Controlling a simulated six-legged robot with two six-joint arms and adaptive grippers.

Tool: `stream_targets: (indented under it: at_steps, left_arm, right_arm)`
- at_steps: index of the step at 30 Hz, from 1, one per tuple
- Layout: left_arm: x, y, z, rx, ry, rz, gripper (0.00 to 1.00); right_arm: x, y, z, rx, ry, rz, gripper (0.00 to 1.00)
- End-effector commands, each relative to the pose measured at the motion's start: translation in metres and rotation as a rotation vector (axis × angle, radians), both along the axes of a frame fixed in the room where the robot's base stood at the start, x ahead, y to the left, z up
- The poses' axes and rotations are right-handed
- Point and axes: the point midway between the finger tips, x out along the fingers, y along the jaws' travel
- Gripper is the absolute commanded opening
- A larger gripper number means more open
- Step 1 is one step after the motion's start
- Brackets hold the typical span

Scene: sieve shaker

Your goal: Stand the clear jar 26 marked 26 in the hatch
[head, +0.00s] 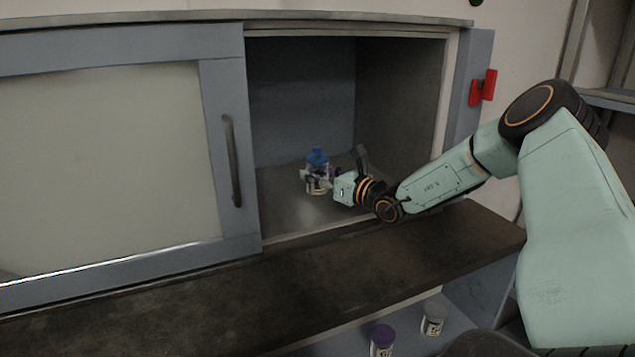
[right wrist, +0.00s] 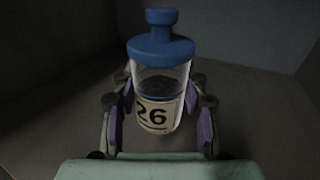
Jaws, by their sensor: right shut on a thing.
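The clear jar 26 (right wrist: 158,85) has a blue stopper and a label reading 26. It also shows in the head view (head: 317,160), inside the open part of the hatch (head: 290,212). My right gripper (head: 318,178) reaches into the hatch and is shut on the jar, with a finger on each side of it in the right wrist view (right wrist: 158,112). The jar looks upright in the head view. Whether its base touches the hatch floor cannot be told. My left gripper is not in view.
A sliding door (head: 120,160) with a dark handle covers the left of the hatch. A dark ledge (head: 230,292) runs along the front. Below it stand a purple-capped jar (head: 382,338) and a pale-lidded jar (head: 433,318). A red bracket (head: 483,88) is at the right.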

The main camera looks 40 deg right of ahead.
Motion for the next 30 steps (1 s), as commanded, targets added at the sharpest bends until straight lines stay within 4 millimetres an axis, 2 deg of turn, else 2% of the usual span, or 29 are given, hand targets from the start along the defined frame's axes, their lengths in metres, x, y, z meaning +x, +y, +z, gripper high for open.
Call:
stream_targets:
  at_steps: [1,3,17,18,25,30]
  left_arm:
    - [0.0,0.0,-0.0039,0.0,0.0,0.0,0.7]
    - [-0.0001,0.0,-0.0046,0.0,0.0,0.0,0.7]
    - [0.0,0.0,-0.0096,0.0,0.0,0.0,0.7]
    - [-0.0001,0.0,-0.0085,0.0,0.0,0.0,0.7]
    - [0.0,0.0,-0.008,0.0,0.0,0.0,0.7]
    - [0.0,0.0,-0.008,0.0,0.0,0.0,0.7]
  right_arm:
    - [0.0002,0.0001,-0.008,-0.002,0.001,0.001,0.08]
    - [0.0003,0.0,-0.0105,-0.002,-0.001,0.001,0.08]
    - [0.0002,-0.0001,-0.0147,-0.001,-0.003,0.0,0.08]
    - [0.0,-0.0001,-0.0142,-0.001,-0.001,0.0,0.47]
    - [0.0001,0.0,-0.0138,-0.001,-0.001,0.0,0.66]
    - [0.0001,0.0,-0.0138,-0.001,-0.001,0.0,0.66]
